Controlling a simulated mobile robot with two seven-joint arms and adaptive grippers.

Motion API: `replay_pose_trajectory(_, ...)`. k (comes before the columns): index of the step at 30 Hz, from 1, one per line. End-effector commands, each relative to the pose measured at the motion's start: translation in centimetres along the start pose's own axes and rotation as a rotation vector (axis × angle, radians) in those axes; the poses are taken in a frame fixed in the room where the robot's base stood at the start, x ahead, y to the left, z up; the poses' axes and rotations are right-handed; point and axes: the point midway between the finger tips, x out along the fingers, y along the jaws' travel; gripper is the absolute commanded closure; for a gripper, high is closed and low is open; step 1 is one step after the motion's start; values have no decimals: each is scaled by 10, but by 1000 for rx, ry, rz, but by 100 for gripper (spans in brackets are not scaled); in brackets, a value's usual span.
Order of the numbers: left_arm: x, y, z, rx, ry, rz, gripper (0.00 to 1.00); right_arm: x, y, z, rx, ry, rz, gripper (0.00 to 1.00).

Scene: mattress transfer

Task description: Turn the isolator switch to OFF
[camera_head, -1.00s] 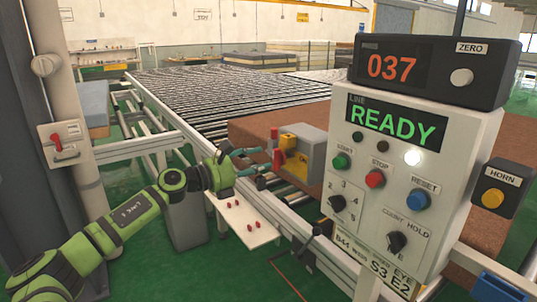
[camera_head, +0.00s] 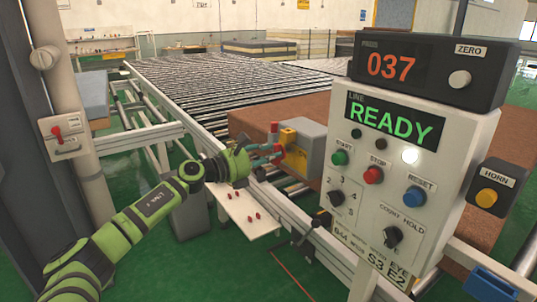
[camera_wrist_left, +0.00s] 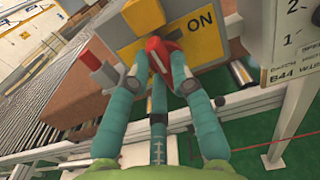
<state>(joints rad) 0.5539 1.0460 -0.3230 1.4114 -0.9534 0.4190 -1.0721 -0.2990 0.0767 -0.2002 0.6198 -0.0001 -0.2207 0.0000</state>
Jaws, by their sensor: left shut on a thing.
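The isolator switch is a grey box (camera_head: 311,150) with a yellow front, beside the roller line in the head view. In the left wrist view its yellow plate (camera_wrist_left: 186,17) reads ON, and its red handle (camera_wrist_left: 160,50) stands out from the front. My left gripper (camera_head: 270,155) is at the box. In the left wrist view its teal fingers (camera_wrist_left: 167,78) are shut around the red handle, hiding part of it. My right gripper is not in view.
A control console (camera_head: 410,160) showing READY stands close on the right. A white shelf with red pegs (camera_head: 250,215) lies below my left wrist. A brown mattress block (camera_head: 250,122) is behind the switch.

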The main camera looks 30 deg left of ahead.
Motion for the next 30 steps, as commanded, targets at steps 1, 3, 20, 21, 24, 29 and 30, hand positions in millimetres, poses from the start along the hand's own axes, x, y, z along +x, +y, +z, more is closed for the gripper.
replay_pose_trajectory(1,0,0,0,-2,-1,0,100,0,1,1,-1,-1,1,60)
replay_pose_trajectory(3,0,0,0,-7,-1,0,100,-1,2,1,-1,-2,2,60)
replay_pose_trajectory(20,0,2,1,-338,-1,2,100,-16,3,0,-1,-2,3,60)
replay_pose_trajectory(21,0,3,1,-377,-2,2,100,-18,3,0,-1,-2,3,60)
replay_pose_trajectory(24,0,3,0,-473,-2,1,100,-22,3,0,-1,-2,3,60)
replay_pose_trajectory(29,0,3,-1,-625,-1,2,100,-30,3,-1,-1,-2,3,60)
replay_pose_trajectory(30,0,3,-1,-665,-2,2,100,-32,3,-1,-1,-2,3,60)
